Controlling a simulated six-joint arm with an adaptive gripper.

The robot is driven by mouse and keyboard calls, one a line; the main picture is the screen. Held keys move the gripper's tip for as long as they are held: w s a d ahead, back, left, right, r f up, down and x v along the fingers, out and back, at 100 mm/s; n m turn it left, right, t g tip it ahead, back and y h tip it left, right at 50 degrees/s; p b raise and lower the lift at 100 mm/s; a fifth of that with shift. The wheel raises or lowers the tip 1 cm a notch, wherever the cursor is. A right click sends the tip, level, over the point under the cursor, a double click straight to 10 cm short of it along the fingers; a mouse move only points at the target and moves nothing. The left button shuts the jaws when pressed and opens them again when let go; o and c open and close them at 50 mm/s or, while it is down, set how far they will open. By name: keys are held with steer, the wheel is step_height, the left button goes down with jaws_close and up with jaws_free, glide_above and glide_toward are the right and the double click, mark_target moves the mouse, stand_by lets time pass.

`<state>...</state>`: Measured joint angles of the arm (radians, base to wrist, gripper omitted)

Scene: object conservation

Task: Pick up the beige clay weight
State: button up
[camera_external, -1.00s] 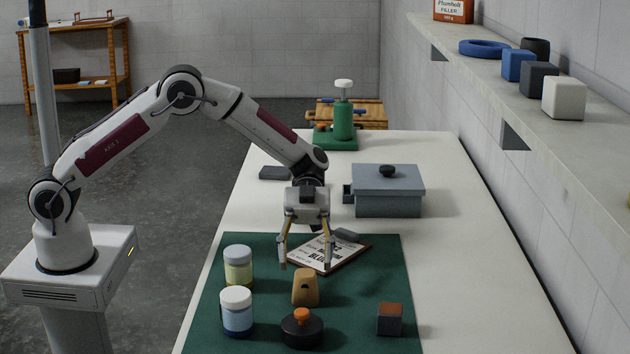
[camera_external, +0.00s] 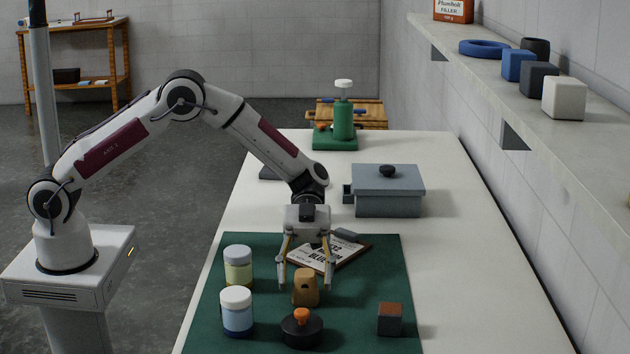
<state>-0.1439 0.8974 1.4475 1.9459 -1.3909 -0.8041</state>
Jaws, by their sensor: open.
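The beige clay weight (camera_external: 305,291) looks tan-orange, a tapered block with a dark mark near its top. It stands upright on the green mat (camera_external: 362,290), towards the middle. My gripper (camera_external: 305,284) is open and points down. Its two fingers are at the left and right of the weight's upper part in the picture, with gaps between. I cannot tell how far the fingers are in front of or behind it.
Two jars (camera_external: 237,310) stand left of the weight. A black round piece with an orange knob (camera_external: 302,328) is close in front. A small dark cube (camera_external: 390,319) is at the right. A clipboard (camera_external: 335,254) lies behind, near a grey lidded box (camera_external: 390,192).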

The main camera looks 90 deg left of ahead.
mark_target(305, 273)
steer(key=c, duration=1.3)
steer(key=shift+c, duration=0.2)
steer(key=shift+r, duration=0.1)
steer(key=shift+r, duration=4.95)
